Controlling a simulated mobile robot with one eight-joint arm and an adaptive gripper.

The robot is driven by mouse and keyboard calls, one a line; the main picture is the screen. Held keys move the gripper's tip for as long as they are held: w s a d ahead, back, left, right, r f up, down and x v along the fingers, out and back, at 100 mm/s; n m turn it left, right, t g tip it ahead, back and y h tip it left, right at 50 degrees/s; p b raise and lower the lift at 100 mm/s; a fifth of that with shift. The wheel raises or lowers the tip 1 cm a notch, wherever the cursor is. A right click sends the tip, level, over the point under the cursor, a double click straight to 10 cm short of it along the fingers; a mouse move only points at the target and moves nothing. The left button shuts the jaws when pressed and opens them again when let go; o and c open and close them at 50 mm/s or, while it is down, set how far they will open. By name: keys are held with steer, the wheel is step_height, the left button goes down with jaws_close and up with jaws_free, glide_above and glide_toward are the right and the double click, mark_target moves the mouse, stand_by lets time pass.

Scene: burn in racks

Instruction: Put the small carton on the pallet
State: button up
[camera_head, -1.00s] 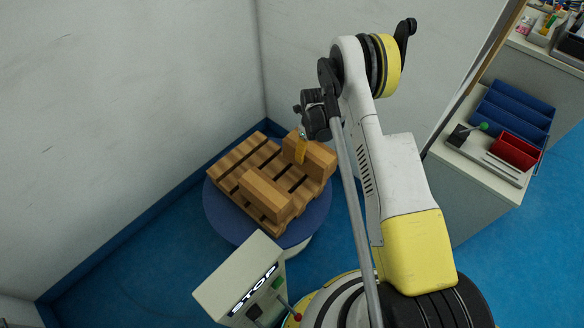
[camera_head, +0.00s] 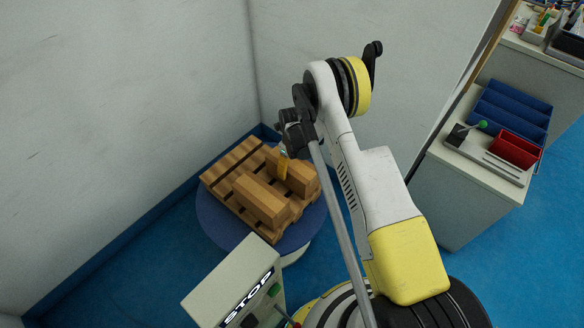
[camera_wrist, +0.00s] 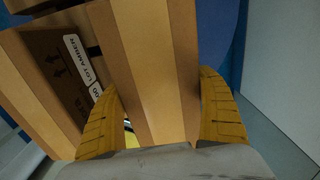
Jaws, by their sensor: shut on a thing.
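The small carton (camera_head: 299,178) is a brown box over the right part of the wooden pallet (camera_head: 222,178). My gripper (camera_head: 284,165) is shut on it. In the wrist view, the yellow fingers (camera_wrist: 160,120) stand on either side of the held carton (camera_wrist: 150,60). Its underside is hidden, so I cannot tell whether it touches the slats. A second brown carton (camera_head: 261,200) lies on the pallet just in front and to the left. In the wrist view, a carton (camera_wrist: 58,75) with a white label reading "LOT AMBER" is left of the held one.
The pallet sits on a round blue stand (camera_head: 218,224) in the corner of white walls. A box marked STOP (camera_head: 232,280) is in front of it. At right, a bench (camera_head: 464,190) carries blue bins (camera_head: 508,110) and a red bin (camera_head: 515,150). The pallet's left slats are bare.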

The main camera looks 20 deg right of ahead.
steer(key=shift+f, duration=0.1)
steer(key=o, duration=1.4)
step_height(320, 180, up, 12)
steer(key=p, duration=0.4)
steer(key=s+r+n+t, duration=0.15)
steer(key=r+n, duration=0.25)
steer(key=r, duration=0.5)
steer(key=s+r+n+t, duration=0.1)
steer(key=s+r+n, duration=0.3)
steer(key=r, duration=0.6)
steer(key=s+r+n+t, duration=0.1)
steer(key=s+r+n, duration=0.1)
steer(key=r+n, duration=0.5)
steer(key=s+r+n+t, duration=0.1)
steer(key=s+r+n, duration=0.2)
steer(key=s, duration=0.4)
steer(key=s+r+n+t, duration=0.1)
steer(key=s+r+n, duration=0.3)
steer(key=s+n, duration=0.2)
steer(key=s+r+n+t, duration=0.1)
steer(key=s+r+n, duration=0.2)
steer(key=s+n, duration=0.2)
steer(key=shift+s+r+t, duration=0.2)
steer(key=shift+s, duration=0.7)
steer(key=shift+s+r+t, duration=0.15)
steer(key=shift+s+r, duration=0.05)
steer(key=shift+s, duration=0.65)
